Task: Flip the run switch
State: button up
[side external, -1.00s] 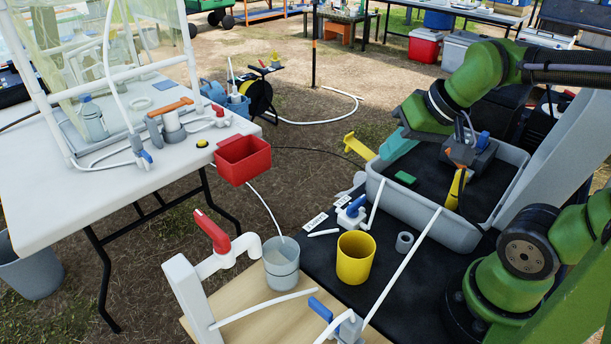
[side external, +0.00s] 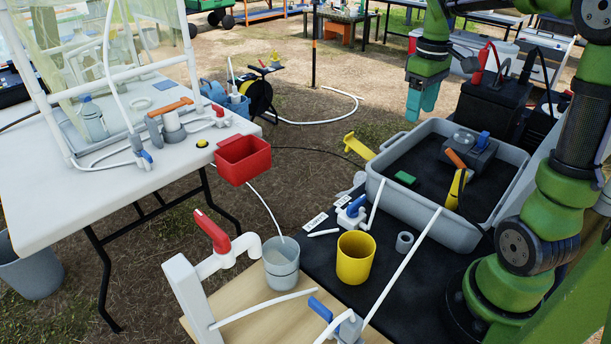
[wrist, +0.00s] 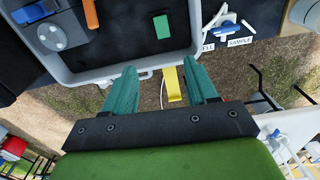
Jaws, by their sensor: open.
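No part is clearly marked as the run switch. A grey box device (side external: 478,153) sits in the grey tray (side external: 452,236), with a round knob on top, a blue lever (side external: 483,139) and an orange bar (side external: 455,158) leaning at its front. My gripper (side external: 422,108) is raised above the tray's far left side, apart from the device. Its two teal fingers are spread and empty in the wrist view (wrist: 163,82).
A green block (side external: 405,178) lies in the tray, with a yellow corded tool (side external: 456,188) beside the device. A yellow bracket (side external: 358,146) lies outside the tray's left edge. A black box with a red handle (side external: 490,100) stands behind. A yellow cup (side external: 355,258) stands in front.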

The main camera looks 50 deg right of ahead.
send_near(406, 177)
jog(key=shift+n, duration=0.3)
notch_tip(406, 177, down, 8)
jog(key=shift+w+d+r, duration=0.15)
jog(key=shift+w+d, duration=0.05)
jog(key=c, duration=1.1)
jog(key=shift+o, duration=0.2)
jog(key=shift+s+t, duration=0.3)
jog(key=shift+t, duration=0.7)
jog(key=o, duration=1.1)
jog(key=shift+c, duration=0.2)
